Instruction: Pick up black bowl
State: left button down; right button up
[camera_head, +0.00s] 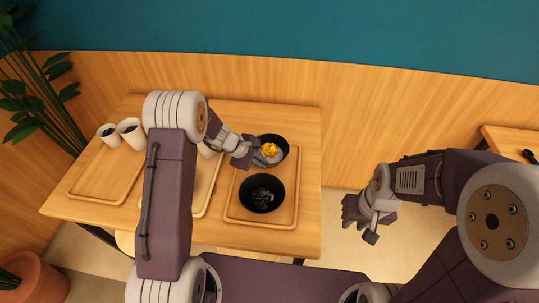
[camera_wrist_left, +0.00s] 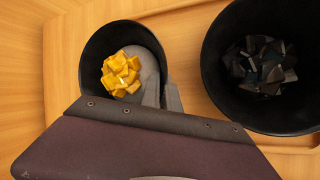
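Two black bowls are in view. The back bowl (camera_head: 281,142) holds yellow pieces (camera_head: 270,149); it also shows in the left wrist view (camera_wrist_left: 95,62). The front bowl (camera_head: 276,184) holds dark pieces and sits on a wooden tray (camera_head: 268,221); it is at the right of the left wrist view (camera_wrist_left: 222,90). My left gripper (camera_head: 252,157) is at the near-left rim of the back bowl, with grey fingers at and over the rim. Whether they grip it is unclear. My right gripper (camera_head: 358,221) is open and empty, right of the table.
Two white cups (camera_head: 132,133) stand at the table's back left near another wooden tray (camera_head: 101,179). A third tray (camera_head: 207,187) is partly hidden behind my left arm. A plant (camera_head: 45,110) is at the left, and another table (camera_head: 512,143) is at the far right.

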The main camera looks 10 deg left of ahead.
pick_arm(q)
jog(key=shift+r, duration=0.1)
jog(key=shift+r, duration=0.25)
jog(key=r, duration=0.2)
jog(key=r+p, duration=0.1)
jog(key=r, duration=0.1)
jog(key=shift+s+d, duration=0.2)
jog(key=shift+d, duration=0.15)
jog(key=s+d+r, duration=0.6)
jog(key=s+d, duration=0.1)
jog(key=shift+s+d+r, duration=0.2)
jog(key=shift+s+d, duration=0.05)
jog(key=shift+d, duration=0.15)
notch_tip(320, 180, up, 3)
jog(key=p, duration=0.2)
jog(key=shift+f+p, duration=0.2)
jog(key=shift+p, duration=0.1)
